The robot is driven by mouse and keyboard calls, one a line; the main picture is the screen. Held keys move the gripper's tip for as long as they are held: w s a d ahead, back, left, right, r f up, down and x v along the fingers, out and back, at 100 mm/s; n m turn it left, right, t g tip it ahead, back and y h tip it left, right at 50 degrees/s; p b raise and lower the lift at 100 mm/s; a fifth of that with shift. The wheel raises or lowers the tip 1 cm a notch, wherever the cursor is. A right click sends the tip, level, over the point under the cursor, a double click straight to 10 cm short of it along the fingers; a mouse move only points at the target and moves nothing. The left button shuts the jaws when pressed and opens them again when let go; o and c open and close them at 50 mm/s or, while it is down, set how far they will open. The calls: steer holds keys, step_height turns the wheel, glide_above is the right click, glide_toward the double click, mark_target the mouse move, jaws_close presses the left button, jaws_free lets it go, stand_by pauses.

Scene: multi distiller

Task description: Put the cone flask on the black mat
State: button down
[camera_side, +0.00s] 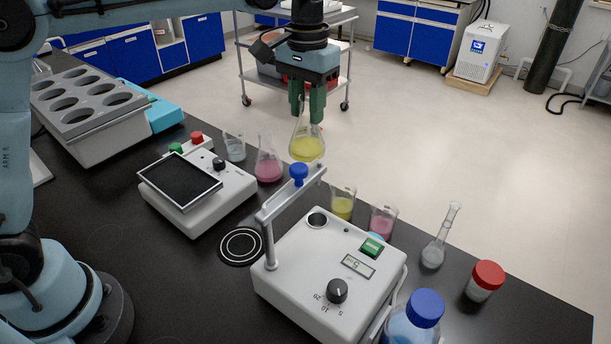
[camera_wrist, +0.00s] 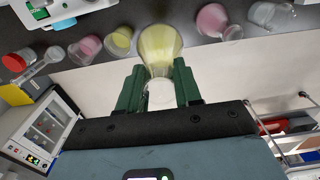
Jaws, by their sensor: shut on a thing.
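My gripper (camera_side: 307,112) is shut on the neck of a cone flask (camera_side: 306,149) with yellow liquid. The flask hangs upright above the back edge of the black bench, behind the stirrer's arm. In the wrist view the flask (camera_wrist: 160,46) sits between the green fingers of my gripper (camera_wrist: 159,76). A flat black square mat (camera_side: 180,180) lies on top of a white device, to the left of and lower than the flask; it is bare. A round black pad with white rings (camera_side: 241,246) on the bench is also empty.
A pink cone flask (camera_side: 268,168) and a clear beaker (camera_side: 235,150) stand behind the mat device. The white stirrer (camera_side: 325,280) has a raised arm with a blue knob (camera_side: 298,173). Yellow (camera_side: 342,205) and pink (camera_side: 382,221) beakers stand behind it. A grey rack (camera_side: 90,108) is at left.

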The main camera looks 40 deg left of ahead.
step_height(320, 180, up, 11)
steer(key=s+d+r, duration=0.3)
steer(key=s+d, duration=0.3)
steer(key=s, duration=0.6)
steer(key=s+f, duration=0.3)
steer(key=s, duration=1.2)
step_height(320, 180, down, 11)
steer(key=w+a+f, duration=0.7)
steer(key=w+f, duration=0.2)
steer(key=f, duration=0.2)
steer(key=shift+a, duration=0.2)
steer(key=shift+f, duration=0.15)
steer(key=c, duration=0.8)
jaws_free()
